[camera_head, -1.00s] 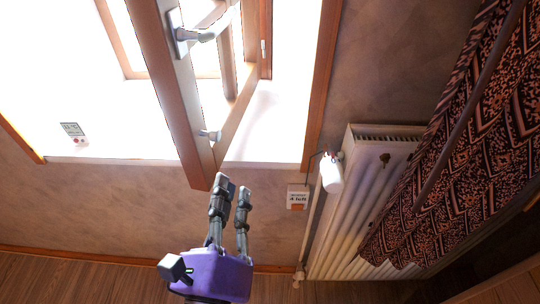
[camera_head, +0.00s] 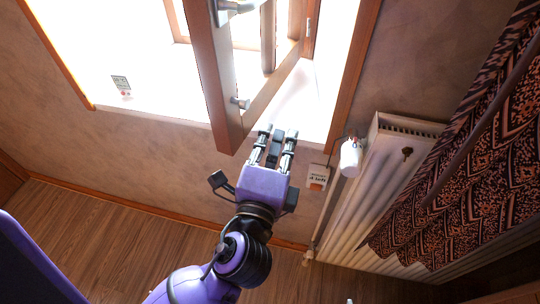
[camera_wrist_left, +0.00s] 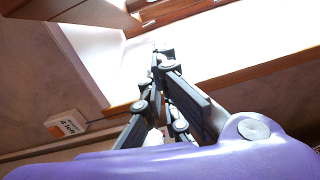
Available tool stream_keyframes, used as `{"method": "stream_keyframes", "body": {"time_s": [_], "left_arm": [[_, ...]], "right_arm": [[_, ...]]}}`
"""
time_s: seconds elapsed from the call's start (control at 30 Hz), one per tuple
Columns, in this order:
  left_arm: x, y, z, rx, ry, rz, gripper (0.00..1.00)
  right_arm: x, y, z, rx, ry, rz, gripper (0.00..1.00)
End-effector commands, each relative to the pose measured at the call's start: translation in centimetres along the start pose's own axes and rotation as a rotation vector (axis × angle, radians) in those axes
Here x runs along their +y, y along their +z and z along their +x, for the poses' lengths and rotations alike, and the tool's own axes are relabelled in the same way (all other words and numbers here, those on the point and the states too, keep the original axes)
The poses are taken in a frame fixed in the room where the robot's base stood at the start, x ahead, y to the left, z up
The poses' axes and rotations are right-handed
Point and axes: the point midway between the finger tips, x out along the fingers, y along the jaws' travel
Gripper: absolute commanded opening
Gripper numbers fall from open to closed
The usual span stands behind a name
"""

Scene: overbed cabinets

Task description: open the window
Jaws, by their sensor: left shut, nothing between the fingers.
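The window's wooden sash (camera_head: 215,80) stands swung inward into the room, with a gap between it and the wooden window frame (camera_head: 352,75) on the right. A metal handle (camera_head: 236,6) sits on the sash near the top edge of the head view. My left gripper (camera_head: 278,132) is shut and empty, just right of the sash's lower corner, in front of the sill. In the left wrist view, the fingers (camera_wrist_left: 162,55) point up toward the bright opening, and a wooden part, likely the sash, shows at upper left (camera_wrist_left: 85,10). Contact with the sash cannot be told.
A white radiator (camera_head: 375,190) with a valve (camera_head: 351,157) stands on the right, beside a patterned curtain (camera_head: 460,160). A small wall box (camera_head: 317,178) is close to the right of my gripper. The wooden floor (camera_head: 130,235) at lower left is clear.

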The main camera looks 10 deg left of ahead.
Motion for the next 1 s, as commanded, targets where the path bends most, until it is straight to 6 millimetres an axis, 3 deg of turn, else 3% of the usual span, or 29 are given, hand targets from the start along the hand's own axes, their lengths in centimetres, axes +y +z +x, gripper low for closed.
{"method": "stream_keyframes", "body": {"time_s": [0.1,0.4,0.87,1.0], "left_arm": [[-0.4,0.5,2.1,-0.001,-0.005,0.006,0.00],[-0.1,3.7,2.6,0.000,0.000,0.002,0.00],[0.3,4.3,2.7,0.007,0.001,0.004,0.00],[1.0,6.7,3.0,0.040,-0.001,0.012,0.00]], "right_arm": [[-0.3,-0.6,-0.3,0.003,-0.007,-0.001,0.40],[-0.4,0.1,-0.7,-0.015,-0.016,-0.011,0.40],[-0.3,0.3,-1.0,-0.019,-0.012,-0.007,0.40],[-0.5,0.0,-0.9,-0.013,-0.012,-0.002,0.40]]}}
